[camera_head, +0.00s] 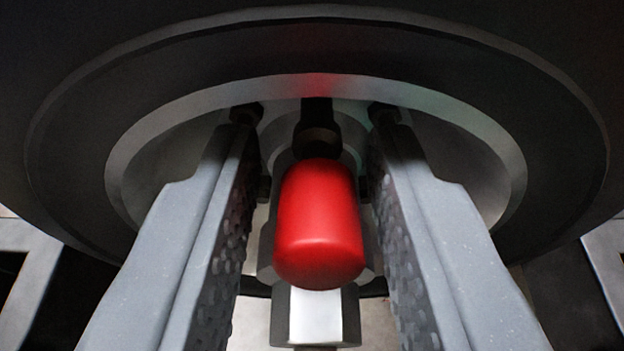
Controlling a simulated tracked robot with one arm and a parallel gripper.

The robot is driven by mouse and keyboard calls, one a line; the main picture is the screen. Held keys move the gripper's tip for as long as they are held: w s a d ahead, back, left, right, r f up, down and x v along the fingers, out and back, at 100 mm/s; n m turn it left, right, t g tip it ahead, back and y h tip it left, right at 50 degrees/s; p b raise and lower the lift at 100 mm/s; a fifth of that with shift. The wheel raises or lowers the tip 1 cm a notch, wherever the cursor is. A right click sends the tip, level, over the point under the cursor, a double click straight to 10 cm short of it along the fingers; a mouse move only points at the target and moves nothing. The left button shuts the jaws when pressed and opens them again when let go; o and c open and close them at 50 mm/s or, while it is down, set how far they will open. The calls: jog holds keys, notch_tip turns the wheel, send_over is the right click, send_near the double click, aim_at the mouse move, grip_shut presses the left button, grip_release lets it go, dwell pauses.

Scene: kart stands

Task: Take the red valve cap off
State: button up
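The red valve cap (319,225) is in the middle of the view, a rounded cylinder pointing toward me. It sits on a dark valve stem (317,138) that comes out of the wheel behind it. My gripper (315,125) is open, with one grey finger on each side of the cap. A visible gap lies between the cap and each textured inner finger face, so neither finger appears to touch it. The fingertips reach past the cap toward the wheel's hub.
The wheel has a dark tyre (80,140) and a grey metal rim (150,135) that arches over the fingers. A light metal block (315,316) shows below the cap. Grey stand parts (25,270) are at the lower left and right edges.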

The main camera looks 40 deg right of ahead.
aim_at(312, 286)
jog(key=shift+x, duration=0.9)
grip_shut()
jog(key=c, duration=0.5)
grip_release()
grip_shut()
jog(key=shift+f+p+v, duration=0.2)
jog(key=shift+p+v, duration=1.2)
jog(key=shift+v, duration=1.65)
